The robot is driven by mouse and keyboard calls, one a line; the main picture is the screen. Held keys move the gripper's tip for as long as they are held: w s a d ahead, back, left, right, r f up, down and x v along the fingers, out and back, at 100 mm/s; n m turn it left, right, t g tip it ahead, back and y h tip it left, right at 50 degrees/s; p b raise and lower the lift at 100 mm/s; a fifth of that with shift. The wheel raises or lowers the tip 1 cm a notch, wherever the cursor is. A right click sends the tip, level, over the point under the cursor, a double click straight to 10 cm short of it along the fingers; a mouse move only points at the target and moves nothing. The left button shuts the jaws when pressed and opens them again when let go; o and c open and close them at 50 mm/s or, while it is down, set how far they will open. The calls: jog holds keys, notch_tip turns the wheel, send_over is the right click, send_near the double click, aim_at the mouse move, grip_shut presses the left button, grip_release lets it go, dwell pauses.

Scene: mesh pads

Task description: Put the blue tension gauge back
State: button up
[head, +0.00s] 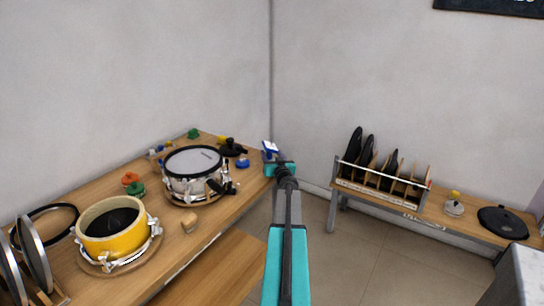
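My gripper (272,158) is at the end of my teal and dark arm, over the right end of the left workbench (225,222). A small blue and white object (270,147) shows right at the gripper's far end. It may be the blue tension gauge, but I cannot tell whether it is held or lies behind. The fingers are too small and hidden to read. A separate low blue object (242,163) lies on the bench just left of the gripper; its kind is unclear.
The bench holds a white-headed drum (193,162), a yellow drum shell (108,238), metal hoops (34,256) and small coloured parts. A right bench (430,216) carries a slotted rack (380,185), a yellow-topped item (454,205) and a black disc (502,222). Floor shows between benches.

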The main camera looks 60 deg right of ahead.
jog(key=shift+r, duration=0.15)
jog(key=v, duration=1.2)
dwell(0.6)
dwell(0.8)
